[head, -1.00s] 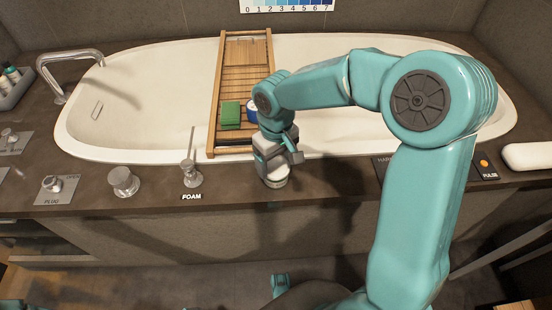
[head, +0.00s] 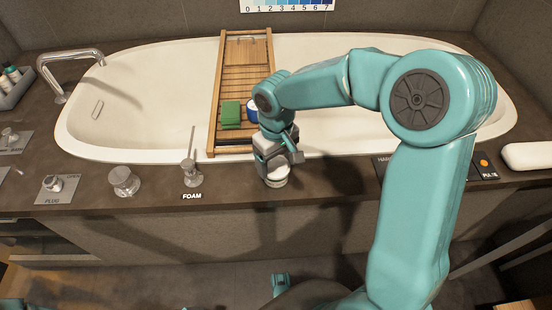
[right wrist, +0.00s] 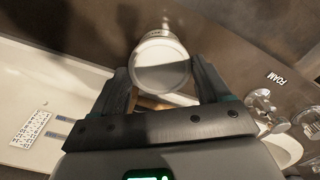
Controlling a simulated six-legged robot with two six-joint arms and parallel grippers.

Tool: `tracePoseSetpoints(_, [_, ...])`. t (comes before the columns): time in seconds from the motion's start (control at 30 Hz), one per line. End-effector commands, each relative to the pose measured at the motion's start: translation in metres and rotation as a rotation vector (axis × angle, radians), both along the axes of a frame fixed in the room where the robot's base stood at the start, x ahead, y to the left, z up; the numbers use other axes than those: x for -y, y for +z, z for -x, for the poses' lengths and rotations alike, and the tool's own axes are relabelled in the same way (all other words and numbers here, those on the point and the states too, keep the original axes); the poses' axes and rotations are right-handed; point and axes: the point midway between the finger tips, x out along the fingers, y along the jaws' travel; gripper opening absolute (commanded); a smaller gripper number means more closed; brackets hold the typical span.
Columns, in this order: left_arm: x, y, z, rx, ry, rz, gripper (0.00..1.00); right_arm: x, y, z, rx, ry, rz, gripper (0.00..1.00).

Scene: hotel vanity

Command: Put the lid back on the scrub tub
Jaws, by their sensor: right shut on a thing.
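The scrub tub (head: 276,183) is a small pale round tub standing on the dark ledge in front of the bath. My right gripper (head: 278,160) is directly above it, shut on the white round lid (head: 274,172). In the right wrist view the lid (right wrist: 160,75) shows as a pale disc between the two fingers (right wrist: 162,88), with a bit of the printed tub side (right wrist: 160,36) beyond it. The lid is at the tub's top; I cannot tell whether it is fully seated.
A wooden caddy (head: 217,100) spans the bath (head: 160,70), carrying a green block (head: 231,113) and a blue-and-white item (head: 252,109). The foam dispenser (head: 191,173) and a metal knob (head: 124,181) stand left of the tub.

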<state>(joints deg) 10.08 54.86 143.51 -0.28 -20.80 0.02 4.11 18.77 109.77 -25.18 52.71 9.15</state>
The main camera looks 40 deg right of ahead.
Motion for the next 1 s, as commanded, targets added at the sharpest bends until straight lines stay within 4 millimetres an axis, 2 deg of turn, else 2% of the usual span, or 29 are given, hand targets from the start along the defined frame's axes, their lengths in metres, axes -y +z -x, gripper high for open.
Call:
tracePoseSetpoints(0.93, [0.0000, 0.0003, 0.0000, 0.000, 0.000, 0.000, 1.00, 0.0000, -0.0029, 0.0001, 0.000, 0.000, 0.000, 0.49])
tracePoseSetpoints(0.97, [0.0000, 0.0003, 0.0000, 0.000, 0.000, 0.000, 1.00, 0.0000, -0.0029, 0.0001, 0.000, 0.000, 0.000, 0.79])
tracePoseSetpoints(1.0, [0.0000, 0.0003, 0.0000, 0.000, 0.000, 0.000, 1.00, 0.0001, -0.0029, 0.0001, 0.000, 0.000, 0.000, 0.92])
